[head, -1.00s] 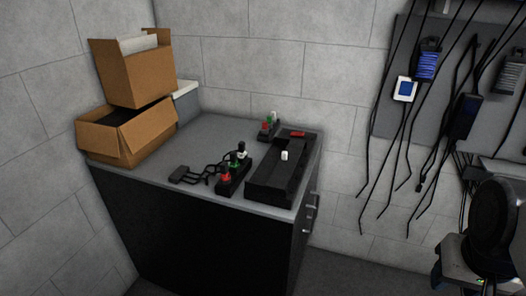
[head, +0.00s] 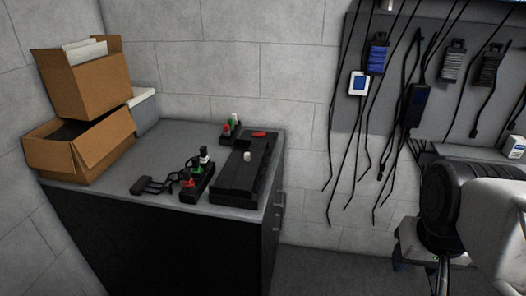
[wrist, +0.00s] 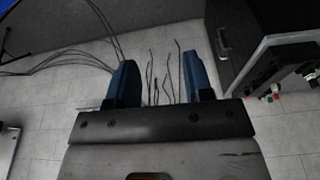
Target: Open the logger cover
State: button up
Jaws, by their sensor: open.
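A long black box (head: 238,175) lies on the grey cabinet top, with a small white knob (head: 247,156) and a red piece (head: 259,134) on it. It may be the logger; I cannot tell which part is its cover. In the wrist view my gripper (wrist: 159,62) is open, its two blue fingers apart with nothing between them. It points past the cabinet (wrist: 228,45), which is at the upper right of that view. My gripper touches nothing visible there.
A black block with red, green and dark connectors (head: 197,183) stands left of the box. Stacked cardboard boxes (head: 82,150) fill the cabinet's left end. Cables hang from the wall panel (head: 346,115). A dark round tyre-like thing (head: 440,200) is at right.

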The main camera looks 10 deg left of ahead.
jog(key=w+a+r, duration=0.2)
jog(key=w+a, duration=0.1)
jog(key=w, duration=0.4)
jog(key=w+a+r, duration=0.2)
jog(key=w+a, duration=0.1)
jog(key=w, duration=0.3)
jog(key=g, duration=0.3)
send_over(247, 153)
jog(key=f, duration=0.6)
jog(key=d+f, duration=0.1)
jog(key=f, duration=0.1)
jog(key=shift+s+f, duration=0.25)
jog(key=shift+f, duration=0.15)
jog(key=shift+w+a+f, duration=0.2)
jog(key=shift+a+f, duration=0.05)
jog(key=shift+a, duration=0.3)
jog(key=shift+f, duration=3.9)
